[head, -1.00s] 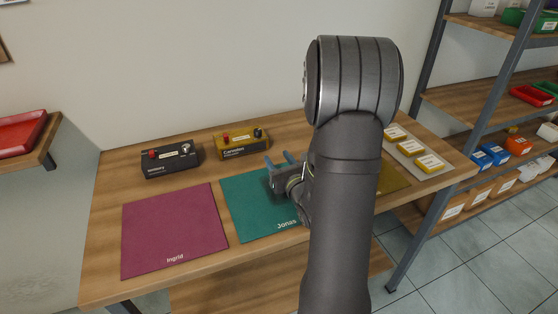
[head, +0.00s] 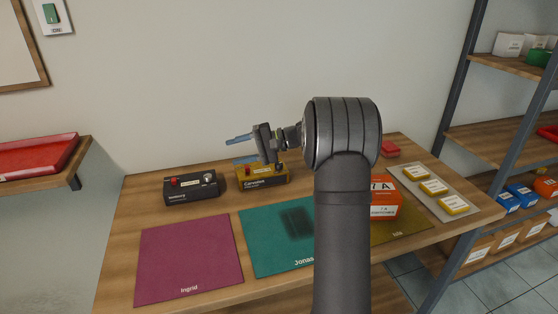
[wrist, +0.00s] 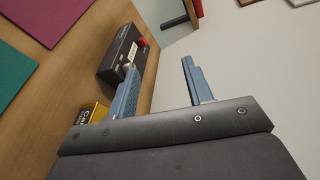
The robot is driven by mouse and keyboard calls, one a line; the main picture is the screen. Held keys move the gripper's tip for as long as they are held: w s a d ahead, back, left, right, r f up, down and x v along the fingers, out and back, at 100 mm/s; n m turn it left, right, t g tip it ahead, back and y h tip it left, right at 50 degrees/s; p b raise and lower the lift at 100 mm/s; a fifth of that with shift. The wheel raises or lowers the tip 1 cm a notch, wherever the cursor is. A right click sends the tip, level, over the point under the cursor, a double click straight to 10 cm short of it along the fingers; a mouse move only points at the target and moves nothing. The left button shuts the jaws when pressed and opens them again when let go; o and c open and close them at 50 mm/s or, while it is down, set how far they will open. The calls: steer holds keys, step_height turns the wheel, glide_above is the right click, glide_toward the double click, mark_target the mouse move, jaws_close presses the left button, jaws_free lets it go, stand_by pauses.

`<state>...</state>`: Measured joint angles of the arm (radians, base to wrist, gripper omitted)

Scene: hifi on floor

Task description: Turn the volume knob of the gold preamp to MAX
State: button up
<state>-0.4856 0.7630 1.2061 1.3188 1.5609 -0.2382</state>
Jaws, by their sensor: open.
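The gold preamp (head: 264,181) stands at the back of the table in the head view. A red knob or button shows on its top; my gripper hides part of that top, and I cannot clearly make out the volume knob or its setting. In the wrist view only a yellow corner of the preamp (wrist: 92,114) shows beside my gripper. My gripper (head: 232,140) is open and empty above the gold preamp, its blue fingers pointing left. The fingers also show apart in the wrist view (wrist: 158,76).
A black preamp (head: 178,194) with a red knob stands left of the gold one. Magenta (head: 190,255) and teal (head: 262,258) mats lie in front. An orange box (head: 384,208) stands right of my arm, near a tray of yellow-edged cards (head: 411,175).

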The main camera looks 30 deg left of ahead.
steer(key=n+h, duration=0.3)
steer(key=n+t+h, duration=0.7)
steer(key=t+h, duration=0.1)
steer(key=h, duration=0.2)
glide_toward(279, 163)
steer(key=f, duration=0.8)
steer(key=shift+s+f, duration=0.2)
steer(key=shift+s, duration=0.05)
steer(key=c, duration=1)
